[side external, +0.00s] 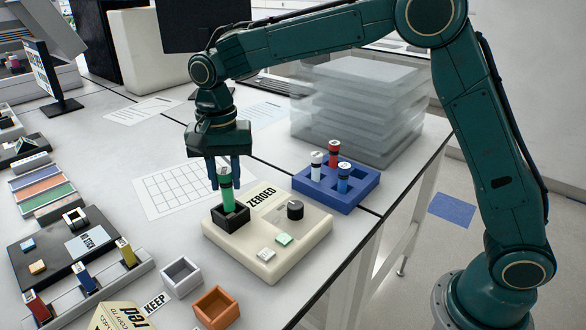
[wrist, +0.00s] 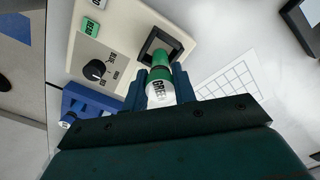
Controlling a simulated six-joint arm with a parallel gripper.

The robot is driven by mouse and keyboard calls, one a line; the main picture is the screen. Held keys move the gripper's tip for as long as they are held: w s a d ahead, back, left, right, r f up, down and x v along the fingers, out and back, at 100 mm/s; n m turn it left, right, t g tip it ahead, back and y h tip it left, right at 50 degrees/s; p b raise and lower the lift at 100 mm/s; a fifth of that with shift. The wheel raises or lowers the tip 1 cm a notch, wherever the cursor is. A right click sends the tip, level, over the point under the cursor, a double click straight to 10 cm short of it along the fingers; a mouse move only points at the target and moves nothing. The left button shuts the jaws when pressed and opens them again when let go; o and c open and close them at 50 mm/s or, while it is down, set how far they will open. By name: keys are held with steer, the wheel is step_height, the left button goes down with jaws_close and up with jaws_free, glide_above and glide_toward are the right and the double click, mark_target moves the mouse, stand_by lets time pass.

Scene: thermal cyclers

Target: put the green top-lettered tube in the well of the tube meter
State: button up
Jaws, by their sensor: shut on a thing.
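The green tube (side external: 227,198) stands about upright, with a white lettered cap that reads "GREE" in the wrist view (wrist: 160,92). My gripper (side external: 225,176) is shut on its upper part. The tube meter (side external: 268,240) is a cream box with a black square well (side external: 230,218) at its left end; the well also shows in the wrist view (wrist: 158,40). The tube's lower end is at the well's mouth.
A blue rack (side external: 340,190) right of the meter holds white-, red- and blue-coloured tubes. A grey open box (side external: 182,277) and an orange one (side external: 217,307) stand in front. A black tray (side external: 65,248) lies left. A grid sheet (side external: 165,190) lies flat behind the well.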

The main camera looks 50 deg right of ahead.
mark_target(227, 189)
steer(key=shift+f, duration=1.5)
steer(key=o, duration=1)
steer(key=shift+f, duration=0.1)
steer(key=shift+c, duration=0.2)
step_height(227, 189, up, 12)
steer(key=shift+r, duration=0.1)
